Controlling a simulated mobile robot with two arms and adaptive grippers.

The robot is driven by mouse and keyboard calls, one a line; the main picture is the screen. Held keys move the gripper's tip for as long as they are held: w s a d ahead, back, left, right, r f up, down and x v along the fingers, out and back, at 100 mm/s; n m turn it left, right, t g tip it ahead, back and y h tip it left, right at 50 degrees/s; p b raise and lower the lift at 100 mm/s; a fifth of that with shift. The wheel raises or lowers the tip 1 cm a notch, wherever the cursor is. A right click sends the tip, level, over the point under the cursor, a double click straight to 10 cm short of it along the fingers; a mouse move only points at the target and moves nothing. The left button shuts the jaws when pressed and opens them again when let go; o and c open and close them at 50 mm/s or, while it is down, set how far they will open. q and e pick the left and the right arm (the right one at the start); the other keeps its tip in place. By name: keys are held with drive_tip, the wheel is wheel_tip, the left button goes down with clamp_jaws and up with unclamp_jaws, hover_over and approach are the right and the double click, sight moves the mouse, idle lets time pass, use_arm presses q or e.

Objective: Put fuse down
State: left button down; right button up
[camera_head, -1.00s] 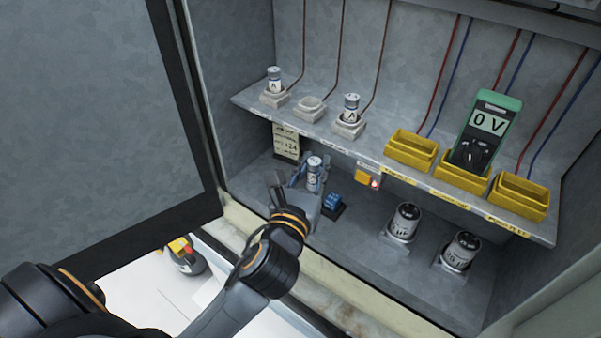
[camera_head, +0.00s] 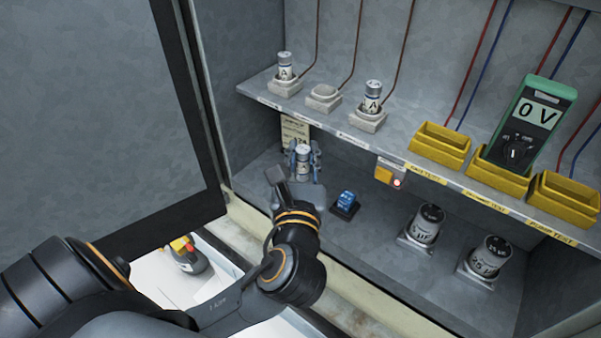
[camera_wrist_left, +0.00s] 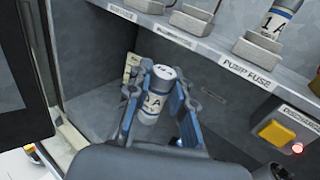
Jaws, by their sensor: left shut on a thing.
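The fuse (camera_head: 303,162) is a white cylinder with a grey cap and a blue band. My left gripper (camera_head: 303,158) is shut on it and holds it upright inside the cabinet, below the shelf. In the left wrist view the fuse (camera_wrist_left: 153,96) sits between the blue finger pads of the left gripper (camera_wrist_left: 152,95), with "1 A" on its label. I cannot tell whether its base touches the cabinet floor. On the shelf, fuses stand in the left socket (camera_head: 285,88) and right socket (camera_head: 368,121); the middle socket (camera_head: 324,97) is empty. My right gripper is not in view.
A blue component (camera_head: 346,203) sits on the floor right of the gripper. Two capacitors (camera_head: 427,224) (camera_head: 489,258) stand farther right. The shelf holds yellow trays (camera_head: 440,147) and a green meter (camera_head: 535,115) reading 0 V. The shelf edge (camera_head: 330,128) overhangs the fuse. An open door (camera_head: 95,110) stands at left.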

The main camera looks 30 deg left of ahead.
sight(301, 149)
use_arm(q)
drive_tip(key=w+a+f+b, duration=0.2)
drive_tip(key=w+f+b, duration=0.1)
drive_tip(key=w+a+f+b, duration=0.3)
drive_tip(key=w, duration=0.1)
drive_tip(key=w+a+f+b, duration=0.2)
drive_tip(key=w+f+b, duration=0.1)
drive_tip(key=w, duration=0.1)
drive_tip(key=shift+a+f+b, duration=0.3)
drive_tip(key=shift+a+f, duration=0.05)
drive_tip(key=shift+a, duration=0.05)
wheel_tip(301, 149, down, 3)
drive_tip(key=shift+w+a+r+b, duration=0.1)
drive_tip(key=shift+b, duration=0.3)
drive_tip(key=shift+f, duration=0.2)
drive_tip(key=shift+f, duration=0.15)
drive_tip(key=c, duration=1.2)
unclamp_jaws()
drive_tip(key=shift+o, duration=0.2)
